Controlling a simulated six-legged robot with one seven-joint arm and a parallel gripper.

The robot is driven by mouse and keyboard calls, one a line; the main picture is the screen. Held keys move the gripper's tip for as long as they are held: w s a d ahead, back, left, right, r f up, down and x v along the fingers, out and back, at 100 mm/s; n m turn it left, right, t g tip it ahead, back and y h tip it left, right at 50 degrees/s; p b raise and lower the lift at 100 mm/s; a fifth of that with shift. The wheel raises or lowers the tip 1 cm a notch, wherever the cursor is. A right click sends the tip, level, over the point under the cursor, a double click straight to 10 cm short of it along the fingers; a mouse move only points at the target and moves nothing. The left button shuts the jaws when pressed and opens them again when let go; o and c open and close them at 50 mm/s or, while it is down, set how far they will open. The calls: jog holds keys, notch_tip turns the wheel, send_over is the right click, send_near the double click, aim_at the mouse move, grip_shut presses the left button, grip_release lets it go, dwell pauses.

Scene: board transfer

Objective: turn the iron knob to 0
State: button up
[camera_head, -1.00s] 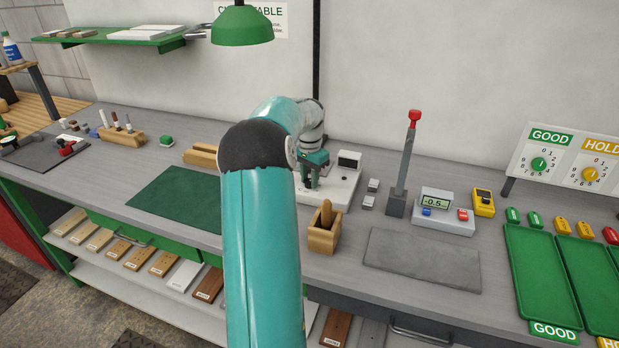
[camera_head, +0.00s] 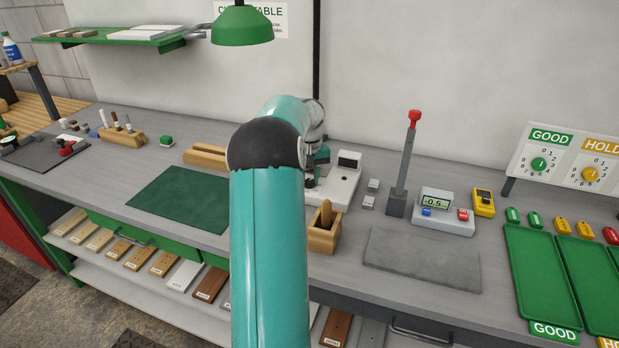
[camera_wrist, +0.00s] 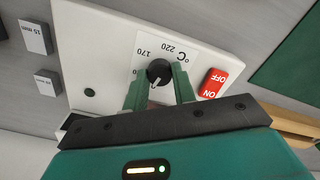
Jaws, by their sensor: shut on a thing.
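The iron knob (camera_wrist: 158,68) is a round black knob on a white unit (camera_wrist: 100,55) in the wrist view. A small white mark shows on its near side. The printed scale (camera_wrist: 165,45) around it reads 170, 220 and °C, upside down; a 0 is not readable, and the near part is hidden by my gripper. My gripper (camera_wrist: 159,84) has its two green fingers on either side of the knob, shut on it. In the head view the white unit (camera_head: 347,180) stands behind my arm, which hides the knob.
A red ON/OFF switch (camera_wrist: 214,83) sits right beside the knob. Small grey blocks (camera_wrist: 36,37) lie left of the unit in the wrist view. A wooden holder (camera_head: 323,235) stands in front of the unit, and a green mat (camera_head: 175,198) lies to its left.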

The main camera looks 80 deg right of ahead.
jog(key=shift+n, duration=1.3)
jog(key=o, duration=1)
jog(key=shift+r, duration=0.15)
notch_tip(320, 180, up, 14)
jog(key=shift+f, duration=0.15)
